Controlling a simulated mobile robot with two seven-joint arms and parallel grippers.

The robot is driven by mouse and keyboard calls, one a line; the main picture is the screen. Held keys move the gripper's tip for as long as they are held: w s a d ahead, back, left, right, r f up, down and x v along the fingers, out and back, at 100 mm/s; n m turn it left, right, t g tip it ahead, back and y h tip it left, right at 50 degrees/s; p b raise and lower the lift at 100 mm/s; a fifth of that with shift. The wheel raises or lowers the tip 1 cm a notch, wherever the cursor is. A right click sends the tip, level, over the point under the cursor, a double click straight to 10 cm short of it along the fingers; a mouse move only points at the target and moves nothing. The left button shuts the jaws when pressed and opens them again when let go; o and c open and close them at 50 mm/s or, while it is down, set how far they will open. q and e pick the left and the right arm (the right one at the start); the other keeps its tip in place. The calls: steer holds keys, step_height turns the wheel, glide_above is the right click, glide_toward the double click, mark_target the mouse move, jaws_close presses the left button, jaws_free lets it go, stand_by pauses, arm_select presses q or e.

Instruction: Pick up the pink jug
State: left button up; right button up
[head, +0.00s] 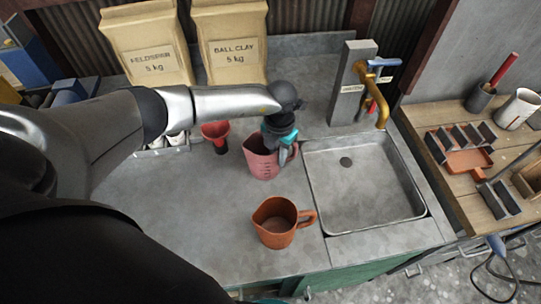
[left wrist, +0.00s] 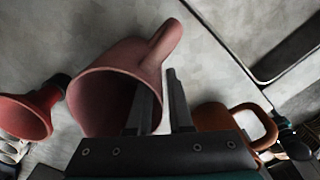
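The pink jug (head: 259,163) stands upright on the grey counter, left of the sink. In the left wrist view the jug (left wrist: 92,98) shows its open mouth, with its handle (left wrist: 168,40) pointing up. My left gripper (head: 285,150) is at the jug's handle side in the head view. In the left wrist view its two fingers (left wrist: 160,90) are apart, with one overlapping the jug's wall and the other beside it. Whether they touch the jug I cannot tell. A teal and black part (left wrist: 290,135), apparently my right gripper, shows at the wrist view's right edge; its fingers are unclear.
An orange jug (head: 275,222) stands nearer on the counter. A red funnel (head: 215,132) is left of the pink jug. The sink (head: 362,185) and brass tap (head: 377,100) are to the right. Two paper bags (head: 230,45) stand behind. The counter's front left is clear.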

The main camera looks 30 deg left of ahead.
arm_select(q)
jaws_close()
stand_by(1.0)
